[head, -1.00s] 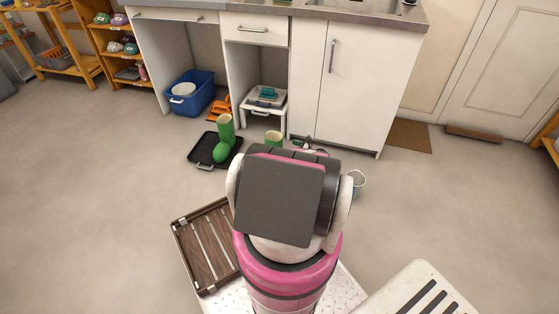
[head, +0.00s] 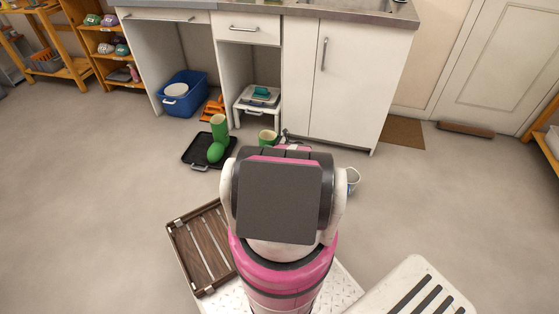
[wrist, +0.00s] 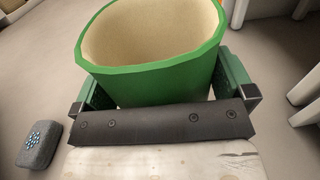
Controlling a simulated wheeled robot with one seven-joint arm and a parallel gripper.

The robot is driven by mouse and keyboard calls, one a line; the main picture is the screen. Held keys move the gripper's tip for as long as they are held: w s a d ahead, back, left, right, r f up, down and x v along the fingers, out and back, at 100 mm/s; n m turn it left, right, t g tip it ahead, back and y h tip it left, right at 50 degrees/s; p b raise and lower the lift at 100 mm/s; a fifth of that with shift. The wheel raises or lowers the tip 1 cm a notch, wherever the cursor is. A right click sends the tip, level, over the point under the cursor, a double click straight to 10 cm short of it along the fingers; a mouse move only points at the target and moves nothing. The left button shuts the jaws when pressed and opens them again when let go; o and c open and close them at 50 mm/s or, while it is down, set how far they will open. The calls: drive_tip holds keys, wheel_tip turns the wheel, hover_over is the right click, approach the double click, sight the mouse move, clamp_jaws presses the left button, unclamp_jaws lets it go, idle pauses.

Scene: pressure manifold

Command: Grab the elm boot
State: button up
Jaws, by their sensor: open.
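A green boot with a cream lining (wrist: 150,75) stands upright and fills the middle of the wrist view. My gripper (wrist: 160,92) is open, with one green-padded finger on each side of the boot's shaft. I cannot tell whether the pads touch it. In the head view the top of this boot (head: 268,136) shows just behind my arm, which hides the rest of it and my gripper. A second green boot (head: 218,128) stands on a black tray (head: 193,156) to the left. I see no label telling which one is the elm boot.
A blue bin (head: 183,100) and a white step stool (head: 245,106) are under the counter. A small bucket (head: 353,181) is right of my arm. A dark slatted rack (head: 195,247) lies at front left.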

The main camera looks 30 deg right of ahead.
drive_tip(key=c, duration=1.2)
drive_tip(key=shift+r, duration=0.15)
